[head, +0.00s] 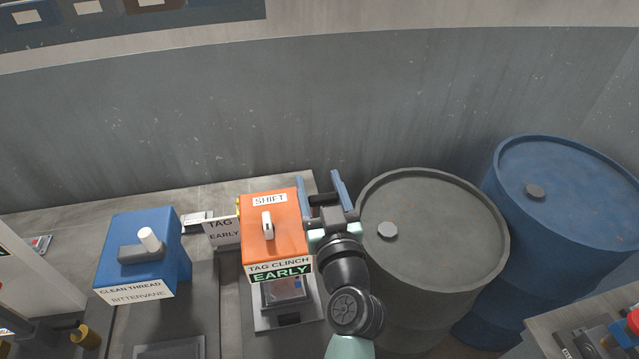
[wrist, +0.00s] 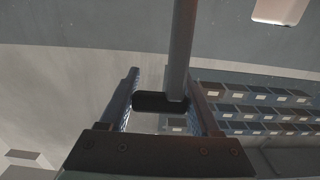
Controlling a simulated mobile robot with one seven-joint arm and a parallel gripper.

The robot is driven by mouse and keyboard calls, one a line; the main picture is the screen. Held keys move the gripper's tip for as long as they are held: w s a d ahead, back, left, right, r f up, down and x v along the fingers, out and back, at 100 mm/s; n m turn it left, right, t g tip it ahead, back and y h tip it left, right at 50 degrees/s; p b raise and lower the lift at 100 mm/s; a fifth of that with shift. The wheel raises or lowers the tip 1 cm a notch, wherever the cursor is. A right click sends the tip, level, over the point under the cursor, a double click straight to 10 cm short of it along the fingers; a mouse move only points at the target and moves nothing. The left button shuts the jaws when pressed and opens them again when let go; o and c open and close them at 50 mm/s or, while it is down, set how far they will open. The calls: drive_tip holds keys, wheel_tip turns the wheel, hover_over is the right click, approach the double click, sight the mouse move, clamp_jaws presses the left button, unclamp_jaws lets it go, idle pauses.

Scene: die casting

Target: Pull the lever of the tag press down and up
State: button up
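The orange tag press (head: 287,239) stands on the bench left of my gripper in the head view. It bears the labels SHIFT and TAG CLINCH EARLY, and a white knob (head: 267,226) sits on its top. My gripper (head: 322,190) is at the press's right side with its fingers spread. In the wrist view a grey bar with a black grip (wrist: 158,102), apparently the lever, lies between the open fingers of my gripper (wrist: 166,90). I cannot tell whether a finger touches it. In the head view the lever is mostly hidden by my gripper.
A grey drum (head: 435,235) stands close right of my arm, with a blue drum (head: 575,195) beyond. The wall is behind.

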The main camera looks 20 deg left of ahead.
clamp_jaws()
